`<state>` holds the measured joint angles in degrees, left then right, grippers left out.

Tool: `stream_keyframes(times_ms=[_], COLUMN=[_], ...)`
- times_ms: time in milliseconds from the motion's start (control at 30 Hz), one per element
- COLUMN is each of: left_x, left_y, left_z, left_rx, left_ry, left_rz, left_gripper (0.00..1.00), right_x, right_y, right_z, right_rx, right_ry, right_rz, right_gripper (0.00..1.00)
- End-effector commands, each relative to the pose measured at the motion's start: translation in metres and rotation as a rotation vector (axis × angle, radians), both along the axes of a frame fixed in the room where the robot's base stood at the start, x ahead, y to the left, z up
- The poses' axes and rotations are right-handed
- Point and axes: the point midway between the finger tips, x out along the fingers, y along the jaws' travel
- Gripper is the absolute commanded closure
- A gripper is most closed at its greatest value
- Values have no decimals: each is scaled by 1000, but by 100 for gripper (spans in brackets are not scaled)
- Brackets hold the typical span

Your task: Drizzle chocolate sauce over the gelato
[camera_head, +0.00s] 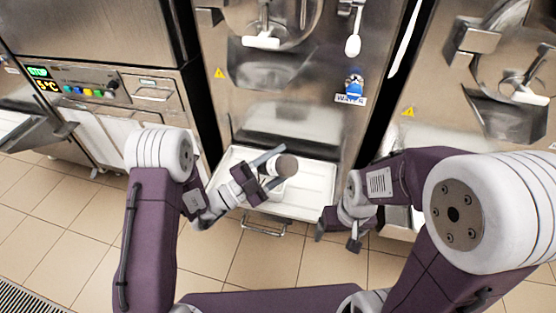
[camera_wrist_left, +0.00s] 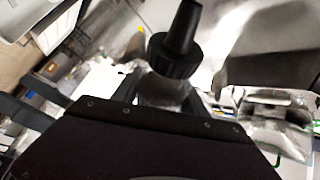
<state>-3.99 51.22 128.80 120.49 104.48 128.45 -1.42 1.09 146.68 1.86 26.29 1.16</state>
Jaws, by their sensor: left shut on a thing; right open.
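My left gripper (camera_head: 270,170) is shut on a bottle (camera_head: 287,165) and holds it over the white tray (camera_head: 315,190) in front of the middle machine. In the head view the bottle shows a round, grey-brown end. In the left wrist view its black pointed nozzle cap (camera_wrist_left: 176,45) points up in the picture, above a pale body between the fingers. A small white shape (camera_head: 279,188) shows just below the bottle; I cannot tell whether it is a gelato cup or part of the bottle. No gelato is clearly visible. My right gripper (camera_head: 338,237) is open and empty, right of the tray.
The steel middle freezer (camera_head: 275,110) stands behind the tray, with a white-handled spout (camera_head: 262,41) and a blue water knob (camera_head: 354,83). A handle (camera_head: 264,228) juts out below the tray. Another machine (camera_head: 510,90) stands at right. The tiled floor in front is clear.

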Motion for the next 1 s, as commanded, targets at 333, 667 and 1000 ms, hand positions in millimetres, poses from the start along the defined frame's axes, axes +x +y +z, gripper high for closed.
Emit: stream_keyframes(times_ms=[333, 667, 1000], left_x=[-5, -9, -14], left_y=[-14, -28, -40], left_z=[1, 1, 0], left_rx=[0, 0, 0], left_ry=[0, 0, -1], left_rz=[0, -1, 0], left_gripper=[91, 91, 91], right_x=[0, 0, 0], right_y=[0, 0, 0], right_z=[6, 11, 14], right_rx=[0, 0, 0], right_ry=[0, 0, 0], right_rz=[0, 0, 0], right_gripper=[15, 15, 15])
